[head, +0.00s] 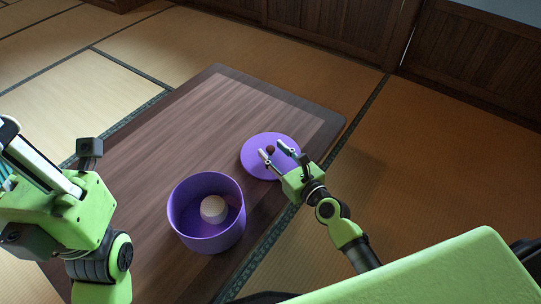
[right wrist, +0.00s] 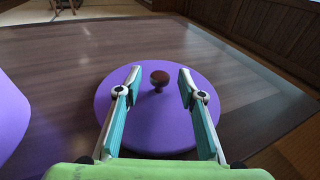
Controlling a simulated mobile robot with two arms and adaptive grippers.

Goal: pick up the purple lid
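The purple lid (head: 257,161) lies flat on the low wooden table, right of the purple pot. It is a round disc with a dark brown knob (head: 270,149) in its middle. In the right wrist view the lid (right wrist: 150,130) fills the centre, with its knob (right wrist: 159,79) upright. My right gripper (head: 274,150) is open above the lid; its fingertips (right wrist: 160,75) stand on either side of the knob, apart from it. My left arm is at the left of the head view; its fingers are not clearly visible.
The open purple pot (head: 180,218) stands on the table (head: 160,135) with a whitish round object (head: 214,209) inside. The pot's edge also shows in the right wrist view (right wrist: 10,115). The table's far left part is clear. Tatami floor surrounds it.

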